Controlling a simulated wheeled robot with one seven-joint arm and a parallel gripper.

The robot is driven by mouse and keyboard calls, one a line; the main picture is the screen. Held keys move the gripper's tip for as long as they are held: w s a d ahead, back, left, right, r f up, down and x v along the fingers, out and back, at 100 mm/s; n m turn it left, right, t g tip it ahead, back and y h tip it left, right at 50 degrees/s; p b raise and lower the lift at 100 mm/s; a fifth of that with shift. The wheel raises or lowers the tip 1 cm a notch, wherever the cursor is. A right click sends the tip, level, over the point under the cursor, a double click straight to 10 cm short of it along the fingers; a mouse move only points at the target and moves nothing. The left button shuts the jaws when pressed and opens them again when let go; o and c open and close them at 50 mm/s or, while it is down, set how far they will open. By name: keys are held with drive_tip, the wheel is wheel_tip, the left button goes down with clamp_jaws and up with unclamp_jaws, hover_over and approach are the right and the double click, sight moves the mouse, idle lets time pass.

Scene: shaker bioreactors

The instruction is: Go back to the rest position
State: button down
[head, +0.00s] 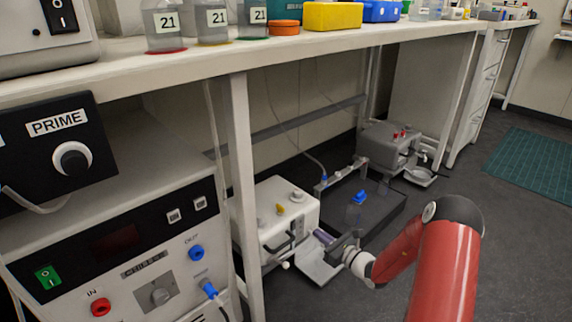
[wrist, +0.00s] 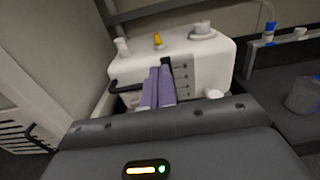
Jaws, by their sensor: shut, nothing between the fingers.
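My gripper (head: 321,235) is low under the bench in the head view, at the end of my red arm. Its purple fingers are together and empty. In the wrist view the gripper (wrist: 158,84) points at the front of a white box-shaped unit (wrist: 190,53) with a yellow knob on top. The fingertips overlap the unit's front face in that view; I cannot tell whether they touch it. The same white unit (head: 270,205) stands on the floor in the head view, left of my gripper.
A dark platform (head: 385,213) with a blue-capped vessel (head: 357,203) lies just behind my gripper. A grey unit (head: 388,145) stands farther back. The bench (head: 330,45) with bottles is overhead, its leg (head: 243,190) to the left. Open floor (head: 505,245) lies to the right.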

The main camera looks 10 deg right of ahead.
drive_tip(key=s+a+r+n+g+p, duration=0.1)
drive_tip(key=s+a+r+n+g, duration=0.35)
drive_tip(key=r, duration=0.25)
drive_tip(key=s+a+r+n+g+y+p, duration=0.1)
drive_tip(key=s+a+r+n+g+p, duration=0.2)
drive_tip(key=s+r+n, duration=0.35)
drive_tip(key=s+a+r+n+g, duration=0.4)
drive_tip(key=a+r+n, duration=0.1)
drive_tip(key=r, duration=0.2)
drive_tip(key=s+d+r+n+t+h+p, duration=0.1)
drive_tip(key=s+d+r+n+h+p, duration=0.2)
drive_tip(key=s+r, duration=0.5)
drive_tip(key=s+d+r+n+t+h+p, duration=0.1)
drive_tip(key=s+d+r+n+h+p, duration=0.2)
drive_tip(key=s, duration=1.1)
wheel_tip(320, 180, up, 5)
drive_tip(key=d+n+h, duration=0.2)
drive_tip(key=n+h, duration=0.3)
drive_tip(key=n, duration=0.1)
drive_tip(key=shift+d+n+h, duration=0.3)
drive_tip(key=shift+d, duration=0.1)
drive_tip(key=shift+f+t, duration=0.1)
drive_tip(key=shift+t, duration=0.15)
